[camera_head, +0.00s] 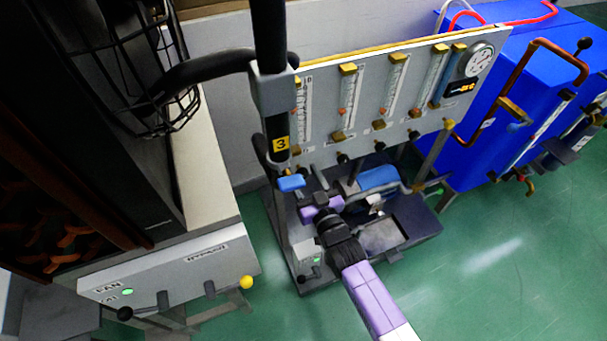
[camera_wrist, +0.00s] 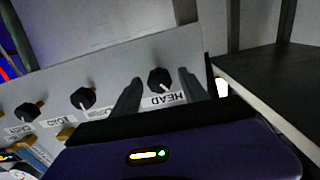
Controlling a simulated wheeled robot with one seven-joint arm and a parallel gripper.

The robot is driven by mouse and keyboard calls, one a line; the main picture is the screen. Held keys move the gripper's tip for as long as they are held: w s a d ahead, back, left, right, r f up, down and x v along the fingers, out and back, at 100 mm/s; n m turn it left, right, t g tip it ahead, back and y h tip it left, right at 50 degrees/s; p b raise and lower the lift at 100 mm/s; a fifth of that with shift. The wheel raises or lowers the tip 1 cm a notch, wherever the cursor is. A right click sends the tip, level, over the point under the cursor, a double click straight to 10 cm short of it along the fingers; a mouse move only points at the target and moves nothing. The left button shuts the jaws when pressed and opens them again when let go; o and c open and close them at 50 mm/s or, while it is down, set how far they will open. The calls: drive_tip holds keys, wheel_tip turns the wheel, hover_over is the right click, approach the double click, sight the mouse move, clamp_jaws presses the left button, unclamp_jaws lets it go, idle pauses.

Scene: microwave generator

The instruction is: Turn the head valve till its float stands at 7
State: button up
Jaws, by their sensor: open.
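The head valve (camera_wrist: 160,80) is a black knob with a white pointer mark, beside an upside-down HEAD label in the wrist view. The pointer slants towards the lower right there. My gripper (camera_wrist: 157,77) is open, with one dark finger on each side of the knob; I cannot tell whether they touch it. In the head view, my gripper (camera_head: 317,205) is low by the left end of the grey panel (camera_head: 330,155). The leftmost flow tube (camera_head: 305,108) stands there beside a dark post; its float cannot be read. The head knob is not distinguishable in the head view.
Other black knobs (camera_wrist: 83,98) sit along the same panel. A dark post with a yellow 3 label (camera_head: 282,143) stands close to the panel's left end. A blue cabinet (camera_head: 525,110) is at right, a grey fan box (camera_head: 175,275) at left. Green floor at lower right is clear.

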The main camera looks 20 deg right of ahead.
drive_tip(key=s, duration=0.7)
drive_tip(key=shift+s+p, duration=0.15)
drive_tip(key=shift+p, duration=0.2)
drive_tip(key=s+r+g+p, duration=0.1)
drive_tip(key=s+r+p, duration=0.1)
drive_tip(key=s+r, duration=0.6)
drive_tip(key=s+r+g+p, duration=0.1)
drive_tip(key=s+r+p, duration=0.2)
drive_tip(key=s+r, duration=0.4)
drive_tip(key=s+r+g+p, duration=0.1)
drive_tip(key=s+r, duration=0.7)
drive_tip(key=s, duration=1.3)
drive_tip(key=shift+r+p, duration=0.35)
drive_tip(key=shift+p, duration=0.5)
